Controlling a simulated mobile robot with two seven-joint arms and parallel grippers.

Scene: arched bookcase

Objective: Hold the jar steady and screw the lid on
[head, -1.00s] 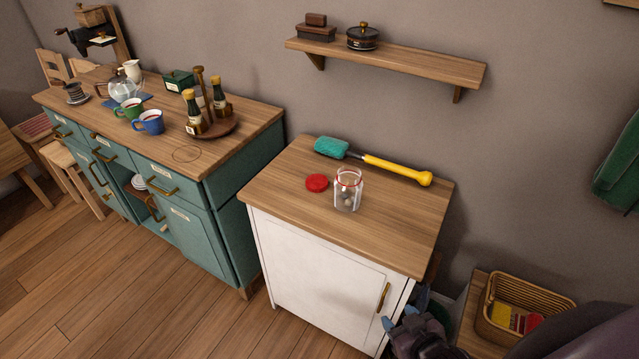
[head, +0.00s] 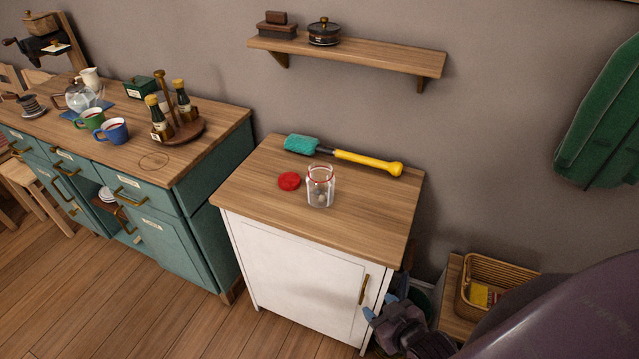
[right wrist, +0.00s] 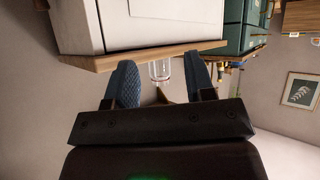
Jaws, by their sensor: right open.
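The clear glass jar (head: 320,188) stands upright and open on the wooden top of the white cabinet, with a red ring at its rim and something pale inside. The red lid (head: 289,181) lies flat on the top, just left of the jar and apart from it. My right gripper (head: 385,306) is open and empty, low in front of the cabinet's right side, well below the jar. In the right wrist view, which looks upside down, the jar (right wrist: 160,70) shows between the two blue fingers, some way beyond them. My left gripper is not in view.
A brush with a teal head and yellow handle (head: 367,162) lies behind the jar. The white cabinet's front top (head: 300,228) is clear. A green sideboard (head: 190,215) with mugs and bottles stands left.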

